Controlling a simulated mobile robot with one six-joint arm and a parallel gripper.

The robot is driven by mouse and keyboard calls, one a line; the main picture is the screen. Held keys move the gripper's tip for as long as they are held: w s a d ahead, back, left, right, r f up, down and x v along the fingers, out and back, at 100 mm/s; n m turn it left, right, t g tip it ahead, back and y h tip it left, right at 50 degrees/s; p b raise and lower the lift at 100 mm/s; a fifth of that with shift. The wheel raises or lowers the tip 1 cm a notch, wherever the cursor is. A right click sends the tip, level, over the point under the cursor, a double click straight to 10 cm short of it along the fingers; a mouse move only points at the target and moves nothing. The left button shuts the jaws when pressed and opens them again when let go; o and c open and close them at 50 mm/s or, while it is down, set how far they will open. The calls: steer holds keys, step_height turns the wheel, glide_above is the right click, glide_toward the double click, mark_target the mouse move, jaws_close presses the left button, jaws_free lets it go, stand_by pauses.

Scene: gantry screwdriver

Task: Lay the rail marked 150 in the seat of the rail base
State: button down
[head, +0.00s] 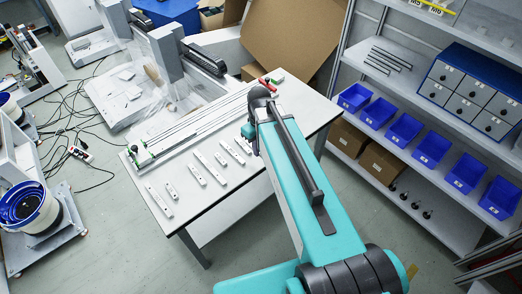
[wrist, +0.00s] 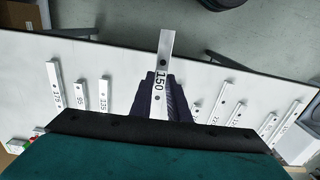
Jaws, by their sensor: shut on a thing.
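The rail marked 150 (wrist: 166,45) is a pale bar with black digits. In the wrist view it stands between the dark jaws of my gripper (wrist: 160,95), which are shut on it. Its lower part is hidden by my gripper. In the head view my arm hides the gripper and this rail. A long assembly of metal rails with green end pieces (head: 195,126) lies along the far side of the table. I cannot tell for sure whether it is the rail base, and no seat can be made out.
Several other short marked rails lie on the white table (head: 220,205), including one marked 95 (wrist: 82,95) and one marked 125 (wrist: 104,94). A shelf with blue bins (head: 433,146) stands at right. Cardboard (head: 290,40) leans behind the table.

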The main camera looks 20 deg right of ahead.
steer(key=w+a+r+b, duration=0.2)
steer(key=w+r+b, duration=0.4)
steer(key=r, duration=0.6)
steer(key=shift+w+r+n+b, duration=0.2)
steer(key=shift+w+n+b, duration=0.1)
steer(key=shift+w+n, duration=0.15)
steer(key=shift+a, duration=0.1)
